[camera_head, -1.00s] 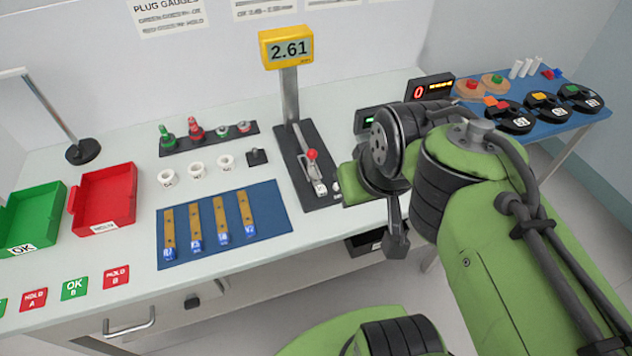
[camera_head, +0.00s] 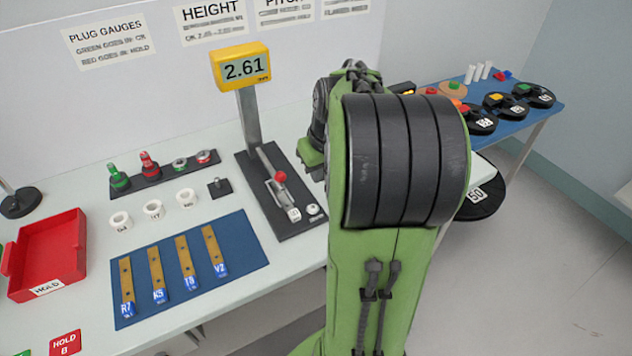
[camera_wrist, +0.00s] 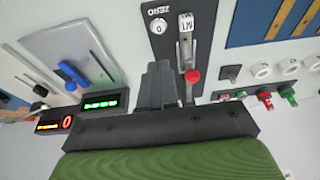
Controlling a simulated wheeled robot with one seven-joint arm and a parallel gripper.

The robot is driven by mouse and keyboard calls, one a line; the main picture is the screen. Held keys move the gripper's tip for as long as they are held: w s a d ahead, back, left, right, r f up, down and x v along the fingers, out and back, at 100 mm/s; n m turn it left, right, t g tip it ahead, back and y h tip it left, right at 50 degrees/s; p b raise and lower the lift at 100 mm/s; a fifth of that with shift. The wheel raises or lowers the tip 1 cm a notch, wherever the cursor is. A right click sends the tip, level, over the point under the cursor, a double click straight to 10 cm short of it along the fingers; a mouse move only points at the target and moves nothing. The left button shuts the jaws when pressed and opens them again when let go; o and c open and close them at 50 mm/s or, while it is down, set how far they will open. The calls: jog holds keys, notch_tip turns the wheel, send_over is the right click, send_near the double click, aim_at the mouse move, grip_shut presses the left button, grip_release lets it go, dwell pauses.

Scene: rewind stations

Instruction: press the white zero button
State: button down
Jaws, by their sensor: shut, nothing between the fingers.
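The white zero button (camera_head: 313,209) is a small round button on the dark base of the height gauge (camera_head: 285,228), at its front right corner. In the wrist view the button (camera_wrist: 158,26) shows a 0 below the word ZERO and is uncovered. My gripper (camera_wrist: 159,68) is shut and empty, its dark fingertips pointing towards the button with a visible gap in the picture; contact is not seen. In the head view my arm hides the fingers. The gauge's yellow display (camera_head: 241,67) reads 2.61.
A red-knobbed lever (camera_head: 280,177) and a white tag (camera_head: 294,214) are close to the button's left. A blue mat (camera_head: 140,262) with several brass strips lies further left. In the wrist view a green-lit display box (camera_wrist: 104,103) is left of the fingers.

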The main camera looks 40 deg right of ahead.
aim_at(314, 209)
jog(key=b+x, duration=0.1)
jog(key=x, duration=0.2)
jog(key=b+x, duration=0.1)
jog(key=x, duration=0.3)
jog(key=s+b+x, duration=0.1)
jog(key=x, duration=0.3)
jog(key=shift+a+f+b, duration=0.1)
jog(key=shift+a+b, duration=0.05)
jog(key=shift+b, duration=0.25)
jog(key=shift+f, duration=0.35)
jog(key=shift+f+b, duration=0.6)
jog(key=shift+f, duration=0.1)
jog(key=shift+s+a+f, duration=0.15)
jog(key=shift+s+f, duration=0.05)
jog(key=shift+f, duration=0.05)
notch_tip(314, 209, up, 6)
jog(key=p, duration=0.4)
jog(key=shift+w+p, duration=0.2)
jog(key=shift+p, duration=0.1)
jog(key=p+v, duration=0.2)
jog(key=v, duration=0.6)
jog(key=shift+s+r, duration=0.25)
jog(key=shift+r, duration=0.15)
